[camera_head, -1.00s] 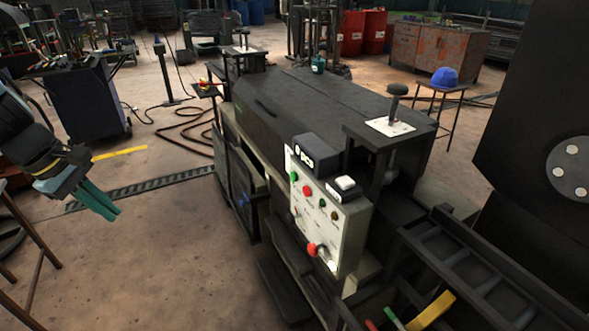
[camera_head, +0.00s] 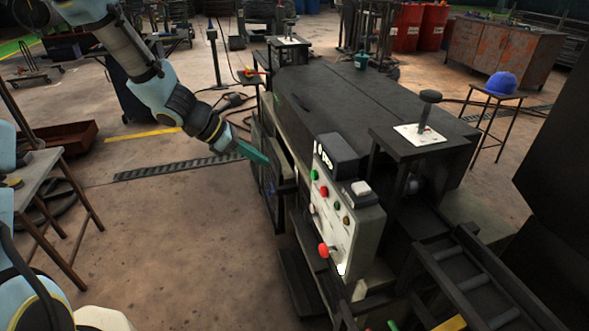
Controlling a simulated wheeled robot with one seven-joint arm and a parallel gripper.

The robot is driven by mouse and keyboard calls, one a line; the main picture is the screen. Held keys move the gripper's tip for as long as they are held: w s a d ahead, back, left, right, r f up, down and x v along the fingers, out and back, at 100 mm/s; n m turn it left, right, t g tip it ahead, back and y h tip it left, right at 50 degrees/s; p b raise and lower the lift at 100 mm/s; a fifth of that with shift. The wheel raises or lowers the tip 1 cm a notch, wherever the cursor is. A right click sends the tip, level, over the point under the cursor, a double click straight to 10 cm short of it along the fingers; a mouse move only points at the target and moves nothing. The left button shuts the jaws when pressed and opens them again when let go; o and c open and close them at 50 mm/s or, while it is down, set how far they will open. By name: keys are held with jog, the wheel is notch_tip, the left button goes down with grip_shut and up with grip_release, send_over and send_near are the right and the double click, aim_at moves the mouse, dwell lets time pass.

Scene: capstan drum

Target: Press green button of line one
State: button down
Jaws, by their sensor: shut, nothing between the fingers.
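The control panel (camera_head: 326,230) has a pale face on the side of the dark machine, with several buttons. A green button (camera_head: 314,175) sits at its upper left, with a red button (camera_head: 323,191) just right of and below it. A smaller green spot (camera_head: 337,205) and a dark brownish one lie further right. My gripper (camera_head: 267,160), with teal fingers, is shut and empty. It points right toward the panel, left of the green button and apart from it. Labels on the panel are too small to read.
A large red knob (camera_head: 324,250) sticks out low on the panel. The dark machine body (camera_head: 370,110) fills the middle, with a lever stand (camera_head: 425,135) behind the panel. A stool with a blue cap (camera_head: 501,83) stands at right. The floor left of the machine is open.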

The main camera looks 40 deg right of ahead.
aim_at(314, 175)
jog(key=d+r+p+x, duration=0.2)
jog(key=x, duration=1)
jog(key=shift+s+f+p, duration=0.2)
jog(key=shift+s+p, duration=0.15)
jog(key=shift+s, duration=0.1)
jog(key=shift+d, duration=0.15)
